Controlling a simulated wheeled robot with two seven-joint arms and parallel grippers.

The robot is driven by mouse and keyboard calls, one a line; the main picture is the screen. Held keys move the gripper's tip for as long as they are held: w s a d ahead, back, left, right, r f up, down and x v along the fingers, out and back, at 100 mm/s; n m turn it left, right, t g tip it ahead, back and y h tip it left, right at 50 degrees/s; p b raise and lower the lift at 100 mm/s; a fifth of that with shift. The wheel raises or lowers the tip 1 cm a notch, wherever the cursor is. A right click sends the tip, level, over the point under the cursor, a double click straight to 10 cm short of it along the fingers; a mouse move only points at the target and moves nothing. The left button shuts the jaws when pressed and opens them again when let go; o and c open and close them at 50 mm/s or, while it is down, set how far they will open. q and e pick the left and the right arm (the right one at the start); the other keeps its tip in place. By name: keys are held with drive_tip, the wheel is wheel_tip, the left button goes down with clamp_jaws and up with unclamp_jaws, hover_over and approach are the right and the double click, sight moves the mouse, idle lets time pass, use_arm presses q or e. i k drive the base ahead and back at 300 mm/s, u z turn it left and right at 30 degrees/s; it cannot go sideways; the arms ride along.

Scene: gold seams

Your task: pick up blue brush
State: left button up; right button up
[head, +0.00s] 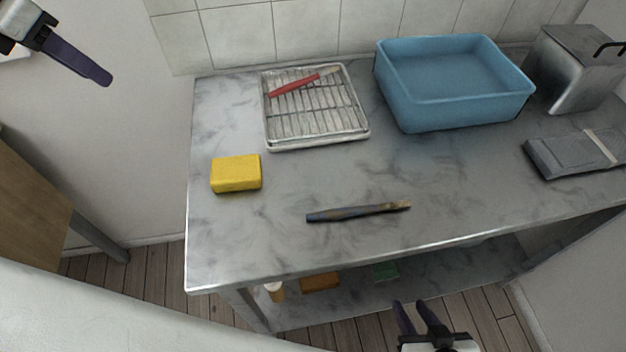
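The blue brush (345,213) lies flat on the grey marbled table near its front edge. Its dark blue handle points left and its tan bristle end points right. My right gripper (416,308) is at the bottom of the head view, in front of the table edge and below the brush in the picture. Its two dark fingers stand apart with nothing between them. My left gripper (98,76) is at the upper left, away from the table. Its fingers overlap in this view, so its opening is hidden.
On the table (290,238) are a yellow sponge (236,174), a wire rack tray (318,133) with a red brush (295,86), a blue basin (455,112), a metal container (572,70) and a grey block (570,157). The surface around the blue brush is clear. A lower shelf holds small items.

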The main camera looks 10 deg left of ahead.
sight(333, 214)
drive_tip(key=k, duration=0.95)
